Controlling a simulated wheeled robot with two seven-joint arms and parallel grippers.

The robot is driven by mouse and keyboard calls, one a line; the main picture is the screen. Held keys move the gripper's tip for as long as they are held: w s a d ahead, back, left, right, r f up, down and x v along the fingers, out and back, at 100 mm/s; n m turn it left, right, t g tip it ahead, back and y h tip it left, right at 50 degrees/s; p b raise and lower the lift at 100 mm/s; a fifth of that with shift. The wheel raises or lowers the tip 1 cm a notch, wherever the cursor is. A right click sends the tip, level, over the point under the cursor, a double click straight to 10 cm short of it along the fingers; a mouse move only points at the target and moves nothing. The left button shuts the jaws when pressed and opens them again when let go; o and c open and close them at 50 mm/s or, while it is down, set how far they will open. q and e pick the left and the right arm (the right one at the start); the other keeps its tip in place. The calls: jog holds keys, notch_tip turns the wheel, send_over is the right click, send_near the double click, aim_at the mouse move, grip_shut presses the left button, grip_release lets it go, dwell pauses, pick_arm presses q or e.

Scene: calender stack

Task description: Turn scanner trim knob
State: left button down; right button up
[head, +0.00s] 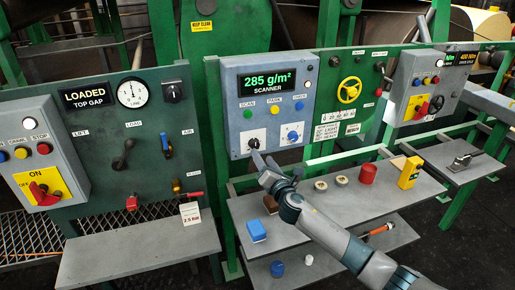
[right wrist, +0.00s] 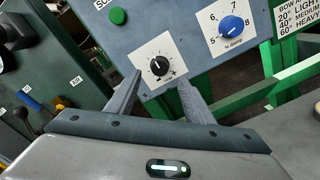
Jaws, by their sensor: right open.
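The scanner panel (head: 270,105) is a blue-grey box with a green display reading 285 g/m². Its black trim knob (head: 254,143) sits on a white plate at the lower left. In the right wrist view the trim knob (right wrist: 159,66) has a white pointer line and a plus mark at lower right. My right gripper (head: 263,156) is open in front of the knob. In the wrist view its two fingers (right wrist: 159,80) are spread to either side, just below the knob; I see no contact. My left gripper is not in view.
A blue damp knob (right wrist: 231,27) sits right of the trim knob, and a green button (right wrist: 118,16) above left. Below the panel, a grey shelf (head: 330,205) holds a blue block (head: 256,230), a red cylinder (head: 368,174) and a yellow device (head: 409,172).

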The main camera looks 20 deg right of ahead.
aim_at(256, 146)
jog(key=shift+w+a, duration=0.1)
jog(key=shift+w, duration=3.15)
jog(key=c, duration=1.1)
